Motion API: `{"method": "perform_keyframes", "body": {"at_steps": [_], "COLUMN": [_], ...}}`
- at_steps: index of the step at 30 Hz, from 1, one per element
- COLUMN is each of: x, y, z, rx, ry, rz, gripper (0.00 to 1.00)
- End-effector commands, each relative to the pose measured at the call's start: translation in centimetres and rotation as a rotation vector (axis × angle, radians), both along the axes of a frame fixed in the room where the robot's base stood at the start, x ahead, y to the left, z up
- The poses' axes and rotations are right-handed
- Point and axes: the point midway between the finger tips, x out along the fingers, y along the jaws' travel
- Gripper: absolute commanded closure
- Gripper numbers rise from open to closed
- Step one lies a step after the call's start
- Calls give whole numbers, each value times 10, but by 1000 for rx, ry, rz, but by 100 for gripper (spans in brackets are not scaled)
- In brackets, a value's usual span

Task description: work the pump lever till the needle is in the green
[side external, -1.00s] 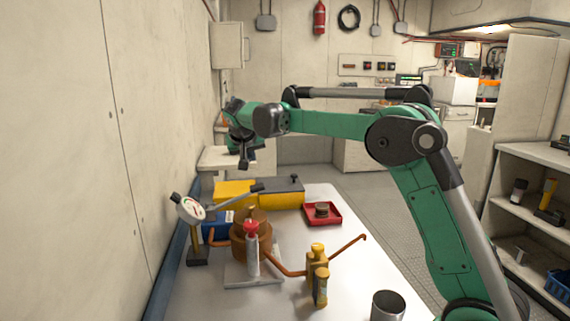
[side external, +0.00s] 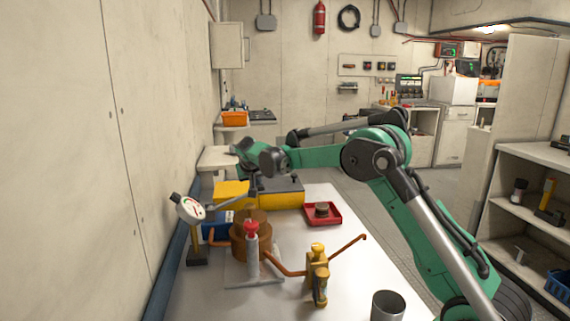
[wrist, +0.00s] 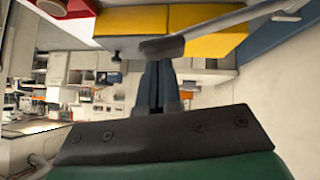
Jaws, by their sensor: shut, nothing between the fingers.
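The pump lever (side external: 228,202) is a grey rod rising to the right from beside the gauge to a dark grip. The gauge (side external: 191,208) has a round white face with coloured marks on a post; its needle is too small to read. In the wrist view, the lever's dark grip (wrist: 162,47) lies across the tips of my fingers. My gripper (side external: 252,188) is shut and empty at the lever's grip end, in front of the yellow box. The wrist view also shows its dark fingers (wrist: 157,85). Whether they touch the grip I cannot tell.
A yellow box (side external: 230,190) is behind. A red tray (side external: 336,221) and metal cup (side external: 387,306) are to the right.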

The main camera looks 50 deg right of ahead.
Motion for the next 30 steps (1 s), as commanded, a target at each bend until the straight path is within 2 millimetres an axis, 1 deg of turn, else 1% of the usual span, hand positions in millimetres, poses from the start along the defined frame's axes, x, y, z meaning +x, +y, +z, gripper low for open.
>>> {"method": "perform_keyframes", "body": {"at_steps": [2,5,9,12,15,26,30], "x": [-2,-8,-15,-17,-19,-19,-19], "y": [-2,-9,-16,-18,-19,-18,-19], "z": [-4,-16,-38,-52,-59,-63,-60], "rx": [20,79,190,255,292,309,309], "ry": [-17,-78,-190,-254,-292,-300,-300], "rz": [-2,-5,-6,-5,-3,-3,-3], "gripper": [100,100,100,100,100,100,100]}}
